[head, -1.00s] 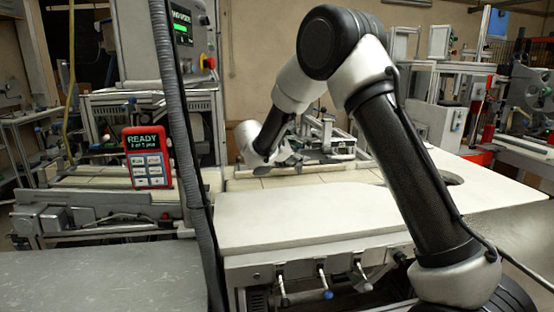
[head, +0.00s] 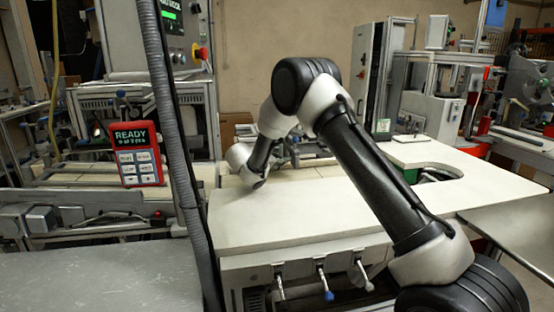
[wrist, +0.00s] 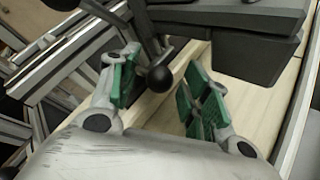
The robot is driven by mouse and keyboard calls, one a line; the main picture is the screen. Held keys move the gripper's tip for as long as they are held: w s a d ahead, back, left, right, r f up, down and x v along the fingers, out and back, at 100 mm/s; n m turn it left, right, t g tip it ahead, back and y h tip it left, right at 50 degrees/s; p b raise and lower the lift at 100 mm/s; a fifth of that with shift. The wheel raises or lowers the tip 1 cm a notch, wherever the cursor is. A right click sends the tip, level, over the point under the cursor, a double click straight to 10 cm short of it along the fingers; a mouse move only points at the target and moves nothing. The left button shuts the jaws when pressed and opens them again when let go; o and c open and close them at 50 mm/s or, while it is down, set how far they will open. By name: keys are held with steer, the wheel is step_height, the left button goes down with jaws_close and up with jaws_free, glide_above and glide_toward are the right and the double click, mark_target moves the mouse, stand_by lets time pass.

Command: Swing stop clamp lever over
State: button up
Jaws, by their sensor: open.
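The stop clamp lever (wrist: 143,28) shows in the wrist view as a dark rod ending in a round black knob (wrist: 160,79). The rod runs up toward the top edge of the picture. My gripper (wrist: 163,84) is open, with green pads on both fingers. The knob appears in the gap between the fingers, nearer the left one, with space on its right. I cannot tell how deep it sits between them. In the head view my forearm hides most of the gripper and the lever.
A dark block (wrist: 255,50) lies beyond the right finger, above a pale plank surface. Metal rails cross the left of the wrist view. In the head view, a white worktop (head: 300,208) with a cutout lies below my arm. A red handheld panel (head: 136,153) reads READY.

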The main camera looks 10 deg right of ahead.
steer(key=shift+c, duration=0.3)
jaws_close()
